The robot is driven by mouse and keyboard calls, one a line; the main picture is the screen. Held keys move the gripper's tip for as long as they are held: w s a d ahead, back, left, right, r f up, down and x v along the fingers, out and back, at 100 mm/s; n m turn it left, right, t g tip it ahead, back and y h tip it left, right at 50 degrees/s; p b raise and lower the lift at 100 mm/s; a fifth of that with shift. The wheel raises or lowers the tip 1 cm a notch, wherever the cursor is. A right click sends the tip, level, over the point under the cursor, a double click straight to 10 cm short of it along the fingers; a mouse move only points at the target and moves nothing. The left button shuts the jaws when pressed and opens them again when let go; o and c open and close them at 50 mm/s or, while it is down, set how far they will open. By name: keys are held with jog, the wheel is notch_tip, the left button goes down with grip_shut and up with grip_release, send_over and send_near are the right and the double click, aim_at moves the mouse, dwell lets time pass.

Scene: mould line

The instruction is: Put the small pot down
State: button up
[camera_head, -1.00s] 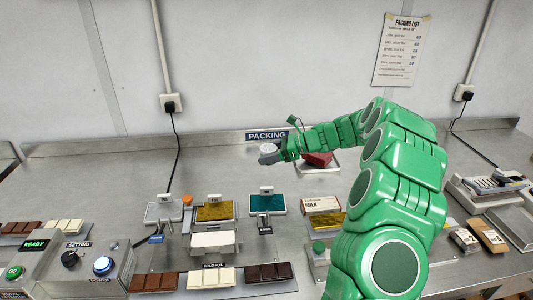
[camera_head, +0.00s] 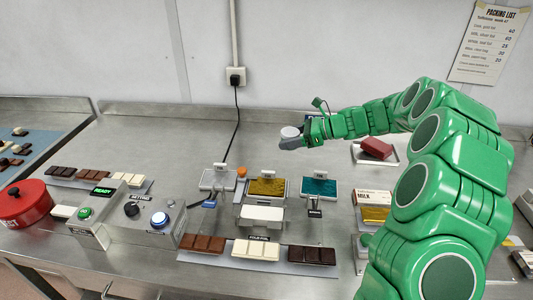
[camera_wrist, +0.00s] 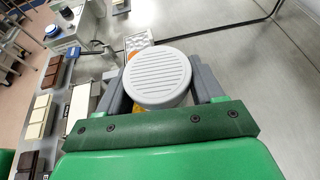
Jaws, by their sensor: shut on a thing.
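The small pot, with a round white ribbed top, is between the grey fingers of my gripper in the wrist view; I see the pot (camera_wrist: 157,77) from above and its underside is hidden. My gripper (camera_wrist: 160,88) is shut on it. In the head view my gripper (camera_head: 294,140) holds the pot (camera_head: 290,132) over the steel bench (camera_head: 170,140), behind the row of foil stands. I cannot tell how high above the bench the pot is.
Foil stands in silver (camera_head: 218,179), gold (camera_head: 268,187) and teal (camera_head: 319,187) stand in front. Chocolate bars lie on a tray (camera_head: 225,258). A control box (camera_head: 130,210) and red pot (camera_head: 23,204) are at left. A tray with a red item (camera_head: 376,147) is at right. Bench at back left is clear.

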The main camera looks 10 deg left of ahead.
jog(key=a+n+g, duration=0.1)
jog(key=a, duration=0.4)
send_over(263, 153)
jog(key=s, duration=0.2)
notch_tip(263, 153, down, 8)
jog(key=shift+w+d+f, duration=0.1)
jog(key=shift+w+f, duration=0.35)
jog(key=shift+w, duration=0.15)
jog(key=shift+w+a+f, duration=0.2)
jog(key=shift+w+f, duration=0.05)
jog(key=shift+f, duration=1.75)
jog(key=shift+f, duration=0.15)
jog(key=o, duration=1.1)
